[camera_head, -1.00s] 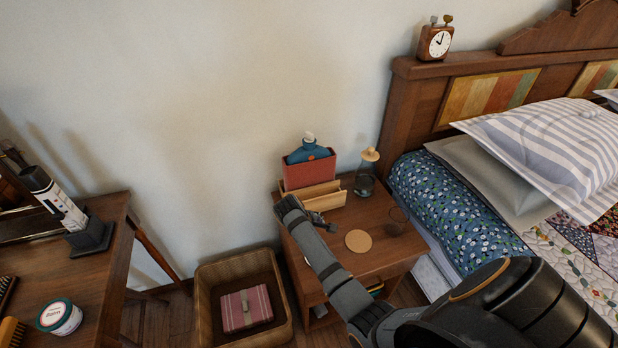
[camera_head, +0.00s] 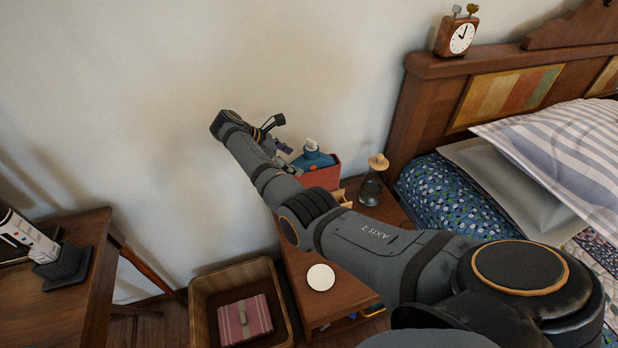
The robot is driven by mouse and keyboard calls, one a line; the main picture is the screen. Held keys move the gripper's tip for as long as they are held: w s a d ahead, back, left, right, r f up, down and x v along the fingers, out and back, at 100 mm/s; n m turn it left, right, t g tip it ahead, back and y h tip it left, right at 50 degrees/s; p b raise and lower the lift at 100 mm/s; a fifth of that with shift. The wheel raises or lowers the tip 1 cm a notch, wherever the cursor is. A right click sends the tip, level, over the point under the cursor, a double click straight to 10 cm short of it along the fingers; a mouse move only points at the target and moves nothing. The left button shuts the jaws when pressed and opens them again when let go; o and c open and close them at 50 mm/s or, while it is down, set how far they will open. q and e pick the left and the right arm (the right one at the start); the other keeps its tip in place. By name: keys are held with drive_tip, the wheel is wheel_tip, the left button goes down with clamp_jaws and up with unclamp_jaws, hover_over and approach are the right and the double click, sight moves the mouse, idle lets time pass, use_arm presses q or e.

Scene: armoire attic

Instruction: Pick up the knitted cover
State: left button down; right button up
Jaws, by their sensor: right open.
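A blue, bottle-shaped thing with a pale top (camera_head: 314,158) stands in a red box on the nightstand. It may be the knitted cover, but its texture is too small to tell. My right gripper (camera_head: 279,137) is open and empty, raised just left of the blue thing and apart from it in the picture. My right arm comes in from the lower right and hides much of the nightstand and part of the red box. My left gripper is not in view.
The red box (camera_head: 322,178) and a glass bottle with a tan top (camera_head: 371,188) stand on the nightstand (camera_head: 345,295). A white disc (camera_head: 320,277) lies near its front. A basket (camera_head: 203,322) holds a pink striped case (camera_head: 244,319). The bed is right; bare wall lies behind.

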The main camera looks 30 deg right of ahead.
sight(298, 161)
drive_tip(key=shift+w+d+r, duration=0.1)
drive_tip(key=shift+w+d, duration=0.05)
drive_tip(key=shift+w, duration=0.25)
drive_tip(key=shift+s+d+f, duration=0.5)
drive_tip(key=shift+d+f, duration=0.2)
drive_tip(key=x, duration=0.3)
drive_tip(key=shift+w, duration=0.15)
drive_tip(key=shift+d+f, duration=0.1)
drive_tip(key=shift+f, duration=0.05)
drive_tip(key=shift+d+f, duration=0.25)
drive_tip(key=x, duration=0.4)
drive_tip(key=shift+d+f+b, duration=0.1)
drive_tip(key=shift+b, duration=0.2)
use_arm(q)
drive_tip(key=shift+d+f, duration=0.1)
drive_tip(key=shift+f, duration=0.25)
